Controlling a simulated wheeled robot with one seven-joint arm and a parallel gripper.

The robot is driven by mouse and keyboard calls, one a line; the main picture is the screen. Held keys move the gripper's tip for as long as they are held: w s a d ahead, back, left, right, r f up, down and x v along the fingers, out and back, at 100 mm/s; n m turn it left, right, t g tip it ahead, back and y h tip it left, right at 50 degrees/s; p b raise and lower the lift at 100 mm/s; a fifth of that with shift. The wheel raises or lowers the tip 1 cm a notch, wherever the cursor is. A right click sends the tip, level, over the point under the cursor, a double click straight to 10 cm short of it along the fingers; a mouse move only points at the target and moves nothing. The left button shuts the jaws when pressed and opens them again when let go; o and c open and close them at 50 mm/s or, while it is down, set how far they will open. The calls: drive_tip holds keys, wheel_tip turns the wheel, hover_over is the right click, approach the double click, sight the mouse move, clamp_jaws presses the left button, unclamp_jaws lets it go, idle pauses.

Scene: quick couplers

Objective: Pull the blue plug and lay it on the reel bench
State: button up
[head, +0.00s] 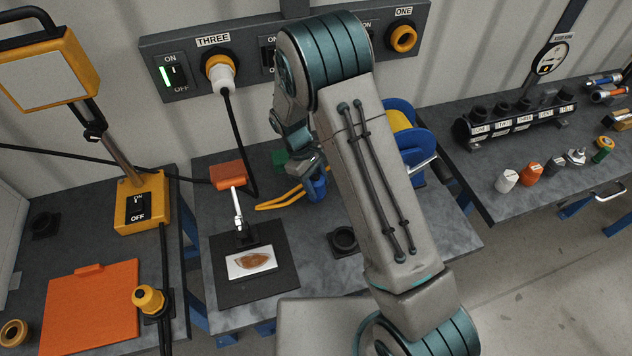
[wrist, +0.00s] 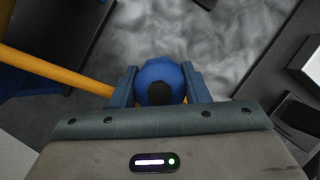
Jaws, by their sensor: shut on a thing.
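My gripper (head: 310,172) is partly hidden behind my arm in the head view, low over the middle bench. It is shut on the blue plug (head: 318,189). In the wrist view, the blue plug (wrist: 158,78) sits between the two fingers, its round dark end facing the camera. A yellow cable (head: 280,202) runs left from near the plug. The reel bench (head: 440,228) is the middle bench, with a blue reel (head: 424,137) holding yellow cable behind my arm. Whether the plug touches the bench is unclear.
The wall panel (head: 142,48) has a white plug (head: 221,72) under THREE and a yellow socket (head: 403,38) under ONE; my arm hides its middle. A black ring (head: 343,240), a dark mat (head: 225,292) and an orange-headed stand (head: 228,174) occupy the bench. Its right front is clear.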

drive_tip(key=shift+f+b, duration=0.35)
drive_tip(key=shift+f, duration=0.25)
drive_tip(key=o, duration=1.3)
drive_tip(key=shift+c, duration=0.2)
drive_tip(key=b+v, duration=0.2)
drive_tip(key=v, duration=1.2)
